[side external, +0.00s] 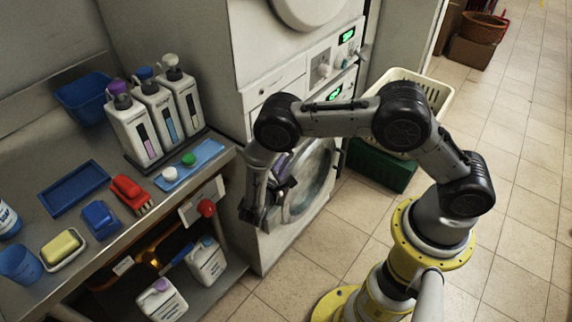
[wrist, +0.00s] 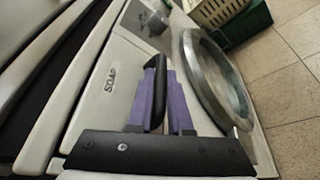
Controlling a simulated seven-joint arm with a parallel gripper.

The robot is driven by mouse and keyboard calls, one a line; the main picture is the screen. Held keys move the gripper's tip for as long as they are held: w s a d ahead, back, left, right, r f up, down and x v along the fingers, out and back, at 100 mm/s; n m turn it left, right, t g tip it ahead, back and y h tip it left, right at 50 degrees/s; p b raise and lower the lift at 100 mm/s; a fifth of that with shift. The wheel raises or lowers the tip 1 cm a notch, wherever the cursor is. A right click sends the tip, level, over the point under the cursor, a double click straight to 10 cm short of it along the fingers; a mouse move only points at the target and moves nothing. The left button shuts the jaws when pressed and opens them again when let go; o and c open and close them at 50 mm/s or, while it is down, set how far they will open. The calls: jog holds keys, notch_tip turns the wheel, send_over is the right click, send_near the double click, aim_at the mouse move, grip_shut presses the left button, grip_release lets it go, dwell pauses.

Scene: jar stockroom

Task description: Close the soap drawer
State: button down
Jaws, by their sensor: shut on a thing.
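The soap drawer (wrist: 98,98) is a pale front panel lettered SOAP in the wrist view. Its black bar handle (wrist: 156,66) stands on the panel. My gripper (wrist: 163,92) has purple fingers on either side of this handle and is shut on it. In the side external view my gripper (side external: 282,166) is at the front of the lower washing machine, above its round door (side external: 312,180). There the arm and gripper hide most of the soap drawer. How far the drawer stands out is hard to tell.
Left is a metal counter (side external: 75,232) with pump bottles (side external: 157,113), brushes, a soap dish and blue trays. Jugs (side external: 207,262) stand on the shelf below. A green crate (side external: 382,166) and a cream basket (side external: 437,96) stand beside the machine. The tiled floor in front is clear.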

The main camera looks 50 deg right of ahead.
jog(key=shift+w+r, duration=0.1)
jog(key=shift+w, duration=0.25)
jog(key=c, duration=0.8)
grip_release()
jog(key=shift+c, duration=0.2)
jog(key=v, duration=1.4)
jog(key=shift+s, duration=0.25)
jog(key=shift+d, duration=0.25)
